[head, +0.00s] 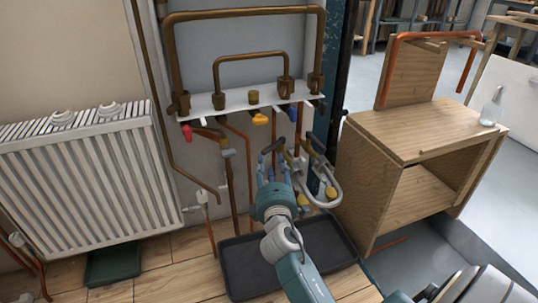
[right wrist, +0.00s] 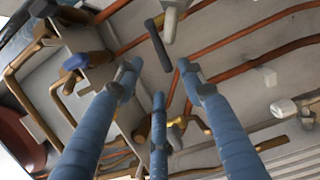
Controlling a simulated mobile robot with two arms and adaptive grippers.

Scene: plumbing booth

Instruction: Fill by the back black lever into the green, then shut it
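My right gripper (head: 274,170) reaches up among the pipes below the white shelf, its blue fingers spread and empty. In the right wrist view the fingers (right wrist: 158,82) stand apart, and a black lever (right wrist: 158,45) shows just beyond their tips, in line with the gap. I cannot tell whether they touch it. In the head view a black lever (head: 272,146) sits just above the fingertips, and another black lever (head: 316,144) is to its right. A dark green tray (head: 112,267) lies on the floor under the radiator. My left gripper is not in view.
A black tray (head: 236,264) lies on the floor beneath my right arm. A white radiator (head: 80,180) stands at the left. A wooden cabinet (head: 385,195) with a glass bottle (head: 491,107) is at the right. Red (head: 187,132), yellow (head: 260,119) and blue (head: 292,114) handles hang at the white shelf.

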